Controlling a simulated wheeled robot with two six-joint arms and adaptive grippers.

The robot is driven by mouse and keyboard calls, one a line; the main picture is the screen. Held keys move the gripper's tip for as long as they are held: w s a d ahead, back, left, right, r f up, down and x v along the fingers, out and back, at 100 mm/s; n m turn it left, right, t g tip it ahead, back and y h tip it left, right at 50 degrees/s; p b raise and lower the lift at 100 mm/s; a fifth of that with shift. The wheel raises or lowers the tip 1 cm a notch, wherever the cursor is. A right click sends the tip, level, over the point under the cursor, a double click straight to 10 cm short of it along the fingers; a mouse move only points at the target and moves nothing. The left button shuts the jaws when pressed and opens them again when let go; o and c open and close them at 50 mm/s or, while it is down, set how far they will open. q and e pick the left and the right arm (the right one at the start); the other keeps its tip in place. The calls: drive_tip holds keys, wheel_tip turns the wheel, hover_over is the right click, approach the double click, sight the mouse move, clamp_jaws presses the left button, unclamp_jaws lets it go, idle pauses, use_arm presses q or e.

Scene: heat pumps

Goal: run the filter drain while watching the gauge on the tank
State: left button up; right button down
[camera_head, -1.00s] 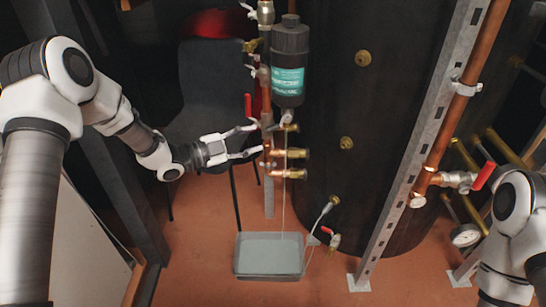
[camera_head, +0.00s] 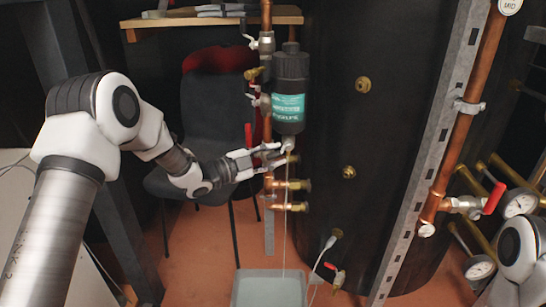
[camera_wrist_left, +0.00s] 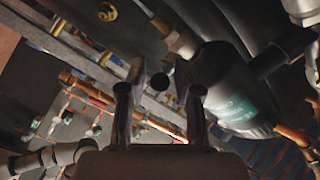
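The filter is a dark canister with a teal label (camera_head: 289,107), and its drain fitting (camera_head: 288,145) is at the bottom. A thin pale line, water or a tube, runs from there to a grey tray (camera_head: 268,272) on the floor. My left gripper (camera_head: 277,157) is at the drain fitting with its fingers apart; contact cannot be told. The wrist view shows the open fingers (camera_wrist_left: 158,100) with a small dark round end between them and the filter (camera_wrist_left: 235,95) beside. Dial gauges (camera_head: 519,203) and (camera_head: 480,267) sit at the right by the dark tank (camera_head: 350,110); their readings are too small. My right gripper is out of view.
Copper pipework with brass valves (camera_head: 290,185) stands just below my left gripper. A red lever (camera_head: 249,135) is to its left, and a red-handled valve (camera_head: 495,198) is at the right. A slotted metal post (camera_head: 430,150) crosses before the tank. A chair (camera_head: 208,110) stands behind.

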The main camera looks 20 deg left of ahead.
use_arm(q)
clamp_jaws()
drive_tip(key=shift+r+p, duration=0.15)
drive_tip(key=shift+p, duration=0.15)
wheel_tip(320, 180, up, 2)
drive_tip(key=m+g+y+p, duration=0.2)
drive_tip(key=p, duration=0.6)
drive_tip(key=shift+a+r+y+p, duration=0.1)
drive_tip(key=shift+y+p, duration=0.2)
drive_tip(key=shift+p, duration=0.1)
drive_tip(key=shift+f+g+y+p, duration=0.25)
drive_tip(key=shift+g+y+p, duration=0.05)
drive_tip(key=shift+g+p, duration=0.1)
drive_tip(key=shift+f, duration=0.1)
drive_tip(key=shift+o, duration=2.4)
unclamp_jaws()
